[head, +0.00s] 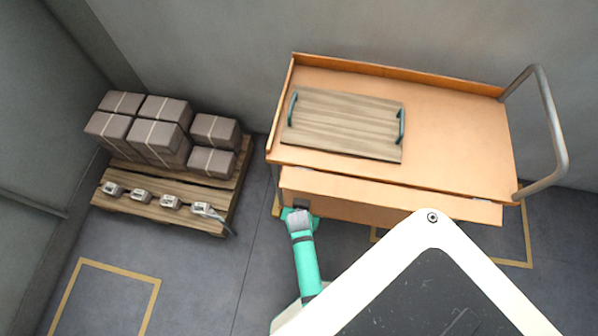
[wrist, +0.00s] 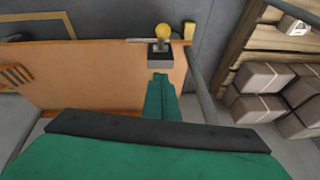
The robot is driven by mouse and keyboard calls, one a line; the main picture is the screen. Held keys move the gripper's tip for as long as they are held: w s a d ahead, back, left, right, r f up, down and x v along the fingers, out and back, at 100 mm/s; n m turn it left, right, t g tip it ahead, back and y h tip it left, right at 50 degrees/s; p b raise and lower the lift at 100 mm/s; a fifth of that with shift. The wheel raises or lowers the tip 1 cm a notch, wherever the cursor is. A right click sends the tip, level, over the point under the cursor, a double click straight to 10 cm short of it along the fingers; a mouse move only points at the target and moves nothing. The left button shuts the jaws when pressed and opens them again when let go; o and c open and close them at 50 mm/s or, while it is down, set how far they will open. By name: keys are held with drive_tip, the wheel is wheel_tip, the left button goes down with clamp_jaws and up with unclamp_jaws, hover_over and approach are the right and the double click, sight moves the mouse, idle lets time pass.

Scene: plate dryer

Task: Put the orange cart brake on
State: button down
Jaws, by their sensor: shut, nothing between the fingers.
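The orange cart (head: 455,135) stands against the back wall, with a grey push handle (head: 548,125) on its right end. In the wrist view its orange panel (wrist: 100,75) fills much of the picture. A small dark block with a yellow ball knob (wrist: 163,31) shows at the panel's far edge; it looks like the brake. I cannot tell the knob's on or off position. My gripper (head: 298,216) is at the cart's front left corner. In the wrist view its green fingers (wrist: 160,90) are shut and empty, pointing at the block; contact is unclear.
A wooden board (head: 345,125) with two green handles lies on the cart. To the left, a pallet (head: 170,208) carries several brown boxes (head: 160,120) and small grey devices (head: 140,196). Yellow floor lines (head: 105,267) mark open floor at the front left.

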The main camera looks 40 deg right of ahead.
drive_tip(key=shift+w+d+f, duration=0.15)
drive_tip(key=shift+d+f, duration=0.05)
drive_tip(key=shift+d, duration=0.15)
drive_tip(key=f, duration=0.3)
drive_tip(key=w+f, duration=0.1)
drive_tip(key=f, duration=0.7)
drive_tip(key=shift+w+d, duration=0.15)
drive_tip(key=shift+w, duration=0.05)
drive_tip(key=shift+s+a+f, duration=0.2)
drive_tip(key=shift+a+f, duration=0.1)
drive_tip(key=shift+a, duration=0.1)
